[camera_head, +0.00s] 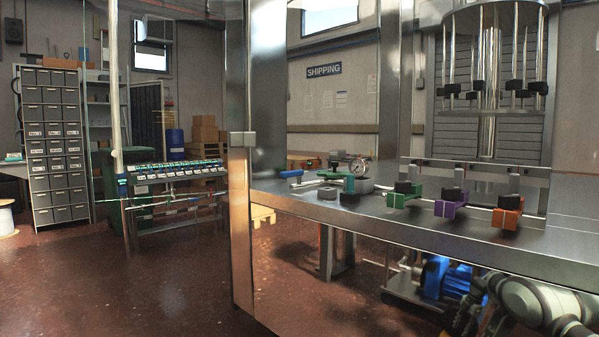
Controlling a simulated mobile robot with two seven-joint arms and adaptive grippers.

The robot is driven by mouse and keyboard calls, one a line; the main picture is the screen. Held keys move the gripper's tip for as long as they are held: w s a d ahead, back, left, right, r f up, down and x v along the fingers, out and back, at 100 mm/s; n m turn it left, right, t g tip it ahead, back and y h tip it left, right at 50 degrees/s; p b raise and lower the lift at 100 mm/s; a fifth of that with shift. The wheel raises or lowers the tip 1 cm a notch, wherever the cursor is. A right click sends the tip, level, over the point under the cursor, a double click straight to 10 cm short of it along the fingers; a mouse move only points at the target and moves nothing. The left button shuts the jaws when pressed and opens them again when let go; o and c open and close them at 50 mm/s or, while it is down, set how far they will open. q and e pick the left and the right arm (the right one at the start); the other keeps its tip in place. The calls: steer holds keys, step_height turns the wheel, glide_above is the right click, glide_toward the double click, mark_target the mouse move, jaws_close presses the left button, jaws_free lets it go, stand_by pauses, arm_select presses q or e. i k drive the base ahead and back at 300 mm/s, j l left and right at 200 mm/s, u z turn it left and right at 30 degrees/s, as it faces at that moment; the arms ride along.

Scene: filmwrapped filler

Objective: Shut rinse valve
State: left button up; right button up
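Several valves stand in a row on the steel counter (420,222) of the filling machine. I cannot read any label that tells which one is the rinse valve. My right arm comes in at the lower right, below the counter edge. Its dark gripper (466,317) is partly cut off, apart from the valves. My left gripper is out of view.
The counter's front edge lies between my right arm and the valves. A blue pump (446,279) sits beneath it. A steel post (241,230) stands at its left end. Filling nozzles (493,88) hang above at the right. Open red floor lies left.

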mark_target(298, 173)
steer(key=i+j+u, duration=0.15)
steer(key=i, duration=0.45)
steer(key=i+j+u, duration=0.1)
steer(key=i+j, duration=0.15)
steer(key=i, duration=0.15)
steer(key=i+j+u, duration=0.1)
steer(key=i, duration=0.25)
steer(key=i+j+u, duration=0.15)
steer(key=j, duration=0.15)
steer(key=i+j+u, duration=0.1)
steer(key=j, duration=0.2)
steer(key=l+z, duration=0.2)
steer(key=l, duration=0.15)
